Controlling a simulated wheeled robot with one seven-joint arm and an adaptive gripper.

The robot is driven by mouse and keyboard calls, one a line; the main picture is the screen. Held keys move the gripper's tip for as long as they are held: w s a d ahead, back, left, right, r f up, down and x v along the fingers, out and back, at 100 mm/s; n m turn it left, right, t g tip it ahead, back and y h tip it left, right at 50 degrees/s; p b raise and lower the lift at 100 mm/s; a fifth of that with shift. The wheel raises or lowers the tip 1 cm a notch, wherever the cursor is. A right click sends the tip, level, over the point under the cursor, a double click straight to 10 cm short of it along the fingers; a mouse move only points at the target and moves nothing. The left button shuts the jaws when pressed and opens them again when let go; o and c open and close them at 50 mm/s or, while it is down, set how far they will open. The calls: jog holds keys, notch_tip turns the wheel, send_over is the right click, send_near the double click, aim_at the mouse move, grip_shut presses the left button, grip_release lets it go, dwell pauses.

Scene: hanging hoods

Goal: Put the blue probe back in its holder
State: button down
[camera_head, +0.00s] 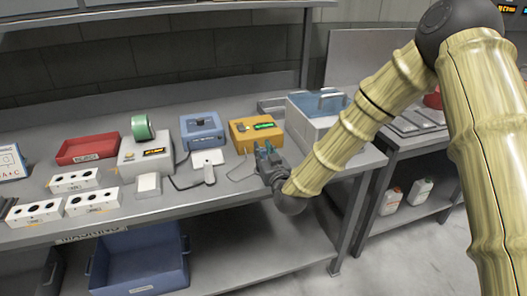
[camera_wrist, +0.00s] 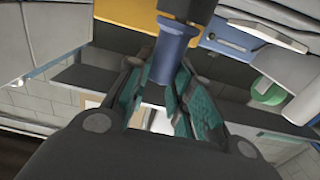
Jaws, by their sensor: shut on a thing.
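The blue probe (camera_wrist: 172,55) is a short blue cylinder with a wider collar and a dark part at its top edge in the wrist view. My gripper (camera_wrist: 165,95) has its teal-padded fingers closed around the probe's lower part. A blue box (camera_head: 203,137) with a dark recess on top stands left of the yellow one. I cannot tell which unit has the probe's holder.
A white pad (camera_head: 207,158) lies before the blue box, with dark cables nearby. A blue-lidded tank (camera_head: 312,125) stands right of the yellow box, close to my arm. A grey unit with green tape (camera_head: 143,128), a red tray (camera_head: 88,148) and white holed blocks (camera_head: 93,201) are left.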

jog(key=shift+f, duration=0.2)
jog(key=c, duration=1.3)
grip_release()
jog(key=shift+o, duration=0.2)
jog(key=shift+r, duration=0.1)
jog(key=shift+r, duration=0.2)
jog(key=b+v, duration=0.1)
jog(key=v, duration=1.1)
jog(key=shift+b, duration=0.3)
